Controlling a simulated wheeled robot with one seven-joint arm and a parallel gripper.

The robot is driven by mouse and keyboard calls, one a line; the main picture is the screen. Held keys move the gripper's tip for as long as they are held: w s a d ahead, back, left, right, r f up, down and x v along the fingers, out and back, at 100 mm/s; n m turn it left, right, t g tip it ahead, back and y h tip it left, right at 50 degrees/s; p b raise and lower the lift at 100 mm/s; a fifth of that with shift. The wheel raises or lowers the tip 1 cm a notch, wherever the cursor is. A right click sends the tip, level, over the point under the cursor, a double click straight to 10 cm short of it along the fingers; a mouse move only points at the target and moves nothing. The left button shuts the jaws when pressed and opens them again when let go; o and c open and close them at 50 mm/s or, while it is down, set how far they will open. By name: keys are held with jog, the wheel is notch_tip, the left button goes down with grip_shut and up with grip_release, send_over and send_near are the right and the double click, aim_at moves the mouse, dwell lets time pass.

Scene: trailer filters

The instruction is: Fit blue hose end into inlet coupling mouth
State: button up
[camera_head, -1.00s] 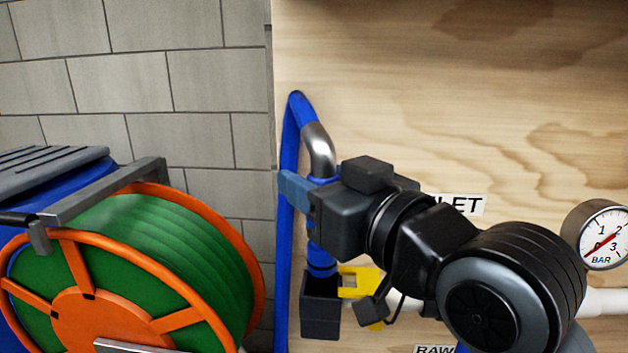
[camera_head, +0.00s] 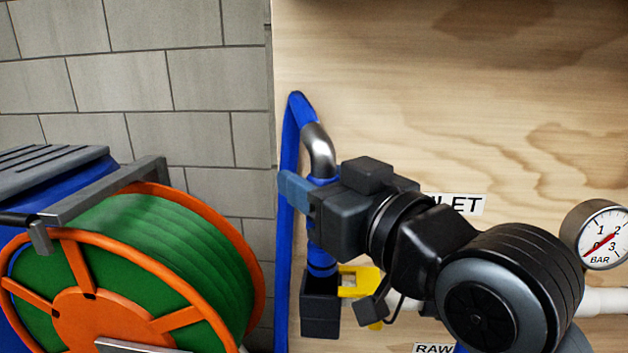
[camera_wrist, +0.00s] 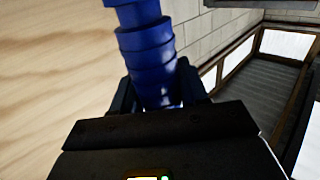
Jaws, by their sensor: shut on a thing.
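The blue hose (camera_head: 287,240) hangs in a loop in front of the plywood panel, with a metal elbow (camera_head: 319,150) near its top. Below the elbow is the blue hose end (camera_head: 321,255), pointing down. My gripper (camera_head: 300,192) is shut on the hose just under the elbow. In the wrist view the ribbed blue hose end (camera_wrist: 147,45) runs up from between my fingers (camera_wrist: 157,88). The dark square inlet coupling (camera_head: 320,315) stands directly below the hose end in the head view. Whether the tip is inside its mouth I cannot tell.
A yellow part (camera_head: 358,282) sits right behind the coupling, beside a white pipe (camera_head: 600,301). A pressure gauge (camera_head: 597,235) is at the right. An orange and green hose reel (camera_head: 150,270) fills the lower left. The upper plywood panel (camera_head: 450,80) is clear.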

jog(key=shift+f+b, duration=2.2)
jog(key=shift+f, duration=0.7)
jog(key=o, duration=1.2)
jog(key=b+v, duration=0.1)
jog(key=v, duration=0.6)
jog(key=shift+s+d, duration=0.25)
jog(key=shift+s, duration=0.1)
